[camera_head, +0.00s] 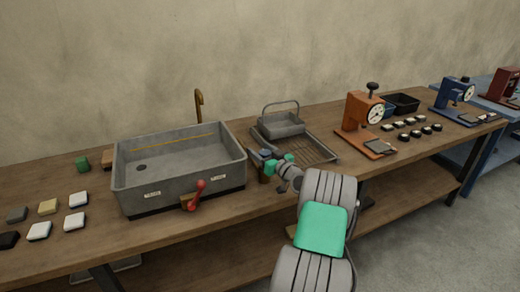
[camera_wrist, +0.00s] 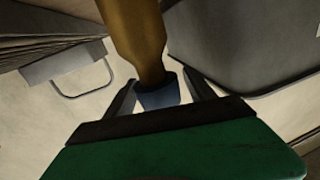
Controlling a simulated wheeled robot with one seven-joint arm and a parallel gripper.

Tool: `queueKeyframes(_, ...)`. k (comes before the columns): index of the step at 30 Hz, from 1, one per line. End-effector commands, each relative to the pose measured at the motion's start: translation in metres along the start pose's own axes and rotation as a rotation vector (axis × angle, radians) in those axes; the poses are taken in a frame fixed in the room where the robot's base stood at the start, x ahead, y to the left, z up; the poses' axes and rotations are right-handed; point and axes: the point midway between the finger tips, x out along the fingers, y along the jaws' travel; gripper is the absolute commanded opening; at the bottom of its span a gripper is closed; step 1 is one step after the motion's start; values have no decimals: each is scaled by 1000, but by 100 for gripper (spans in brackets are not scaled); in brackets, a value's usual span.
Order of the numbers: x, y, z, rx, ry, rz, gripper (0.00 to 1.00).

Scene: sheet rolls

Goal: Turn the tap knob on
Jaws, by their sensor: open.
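A blue-grey knob (camera_head: 264,154) sits on a brass post (camera_head: 264,175) at the right front corner of the grey sink (camera_head: 180,190). In the wrist view the knob (camera_wrist: 160,94) lies between the two jaws of my gripper (camera_wrist: 159,82), with the brass post (camera_wrist: 136,30) running up from it. The jaws stand apart on either side, and I cannot tell whether either touches the knob. In the head view my gripper (camera_head: 276,161) is at the knob. A red lever (camera_head: 195,193) on a brass mount is on the sink's front. A brass spout (camera_head: 199,105) rises behind the sink.
A drain tray (camera_head: 315,150) with a wire-handled grey box (camera_head: 281,125) stands right of the sink. An orange press (camera_head: 358,120) and small dark and white pieces are farther right. Loose blocks lie left of the sink. The wooden bench (camera_head: 240,215) has a narrow front strip.

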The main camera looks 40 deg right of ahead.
Motion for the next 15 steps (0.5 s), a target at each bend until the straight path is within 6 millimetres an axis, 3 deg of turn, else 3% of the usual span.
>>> queueKeyframes(8,4,0,0,0,1,0,63)
queueKeyframes(15,4,0,0,0,0,0,44)
